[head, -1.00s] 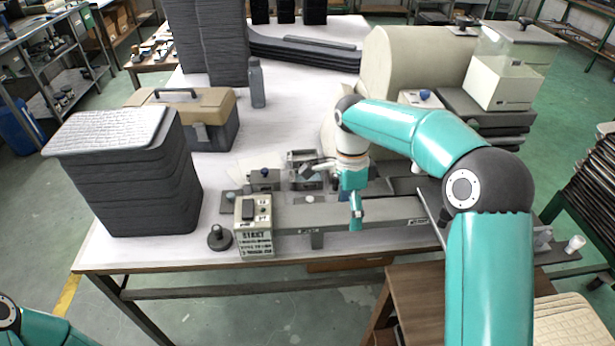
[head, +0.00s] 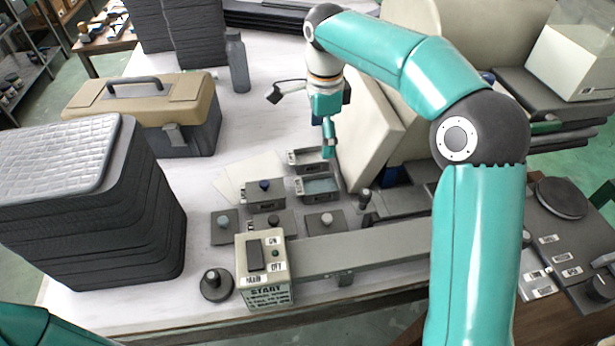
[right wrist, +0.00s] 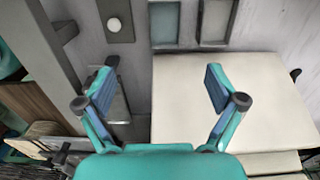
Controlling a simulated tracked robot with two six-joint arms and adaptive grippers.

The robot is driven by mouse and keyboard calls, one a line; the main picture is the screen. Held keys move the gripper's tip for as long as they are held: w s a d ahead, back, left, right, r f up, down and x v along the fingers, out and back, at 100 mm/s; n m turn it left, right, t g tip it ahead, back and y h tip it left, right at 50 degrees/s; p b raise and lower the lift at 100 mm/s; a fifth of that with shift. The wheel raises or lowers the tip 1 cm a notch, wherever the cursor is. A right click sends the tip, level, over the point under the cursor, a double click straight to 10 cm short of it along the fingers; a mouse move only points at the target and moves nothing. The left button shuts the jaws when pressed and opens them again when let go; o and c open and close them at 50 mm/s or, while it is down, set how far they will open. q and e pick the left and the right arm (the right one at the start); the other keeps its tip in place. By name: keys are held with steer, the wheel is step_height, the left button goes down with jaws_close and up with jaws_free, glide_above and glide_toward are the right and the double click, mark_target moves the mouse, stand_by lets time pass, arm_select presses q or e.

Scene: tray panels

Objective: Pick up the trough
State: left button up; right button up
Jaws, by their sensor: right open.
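Two small open grey trough-like trays lie mid-table in the head view: a nearer one (head: 318,198) with a pale blue-grey inside, and a farther one (head: 300,169). I cannot tell which one the task names. Two such open trays also show at the top of the right wrist view, one at left (right wrist: 165,42) and one at right (right wrist: 215,43). My right gripper (head: 328,150) points down near the farther tray's right end. In the right wrist view the gripper (right wrist: 160,90) is open with nothing between its fingers. My left gripper is out of view.
A tall cream panel (head: 365,130) leans right of the trays. A START switch box (head: 262,270) and a long grey beam (head: 360,255) lie in front. A tan toolbox (head: 150,100) and a dark padded stack (head: 90,210) stand left. White table shows around the toolbox.

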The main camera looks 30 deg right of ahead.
steer(key=b, duration=0.1)
glide_toward(319, 184)
steer(key=shift+s+a+f, duration=0.15)
steer(key=shift+s+a, duration=0.15)
steer(key=shift+s, duration=0.3)
steer(key=shift+s+a+f, duration=0.15)
steer(key=shift+s+a, duration=0.1)
steer(key=shift+s, duration=0.3)
steer(key=shift+a+f, duration=0.1)
steer(key=shift+f, duration=3)
steer(key=shift+r, duration=0.1)
steer(key=c, duration=1.5)
